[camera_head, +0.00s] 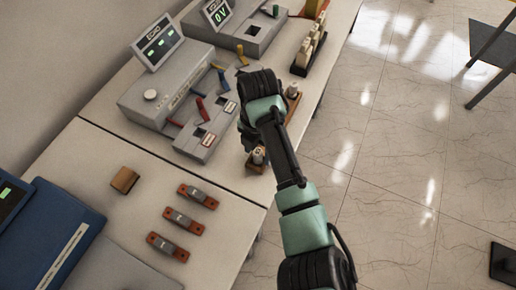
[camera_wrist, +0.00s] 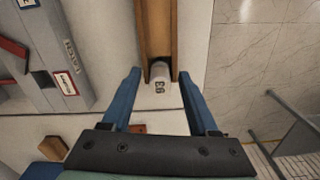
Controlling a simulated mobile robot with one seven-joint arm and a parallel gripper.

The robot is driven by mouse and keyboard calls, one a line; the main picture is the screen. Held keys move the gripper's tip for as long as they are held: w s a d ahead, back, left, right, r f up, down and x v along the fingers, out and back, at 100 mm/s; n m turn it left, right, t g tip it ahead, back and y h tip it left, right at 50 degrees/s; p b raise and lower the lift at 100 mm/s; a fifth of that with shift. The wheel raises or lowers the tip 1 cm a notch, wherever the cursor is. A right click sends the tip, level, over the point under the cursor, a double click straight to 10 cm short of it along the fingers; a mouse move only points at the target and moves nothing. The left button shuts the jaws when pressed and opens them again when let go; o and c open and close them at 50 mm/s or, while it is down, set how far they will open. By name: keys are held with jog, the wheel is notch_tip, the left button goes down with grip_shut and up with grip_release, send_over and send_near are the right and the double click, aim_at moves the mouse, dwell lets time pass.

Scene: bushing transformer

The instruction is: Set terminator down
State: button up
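A white terminator (camera_wrist: 159,86) marked with dark characters stands at the near end of a brown wooden rack (camera_wrist: 153,28) in the wrist view. The blue fingers of my gripper (camera_wrist: 159,73) are on either side of it, with a gap visible at each side, so my gripper looks open. In the head view a white terminator (camera_head: 258,155) shows at the near end of the rack (camera_head: 252,168), below my wrist. Another pale piece (camera_head: 292,91) stands at the rack's far end. My arm hides the rack's middle and my fingers there.
Grey test units (camera_head: 168,88) with displays and coloured levers stand left of the rack. Several brown-ended bars (camera_head: 183,221) and a wooden block (camera_head: 125,180) lie on the near table. A black rack (camera_head: 308,55) stands farther back. The table's right edge is close, with tiled floor beyond.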

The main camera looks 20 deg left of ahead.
aim_at(258, 151)
jog(key=shift+r, duration=0.1)
notch_tip(258, 151, up, 12)
dwell(0.6)
jog(key=shift+r, duration=0.15)
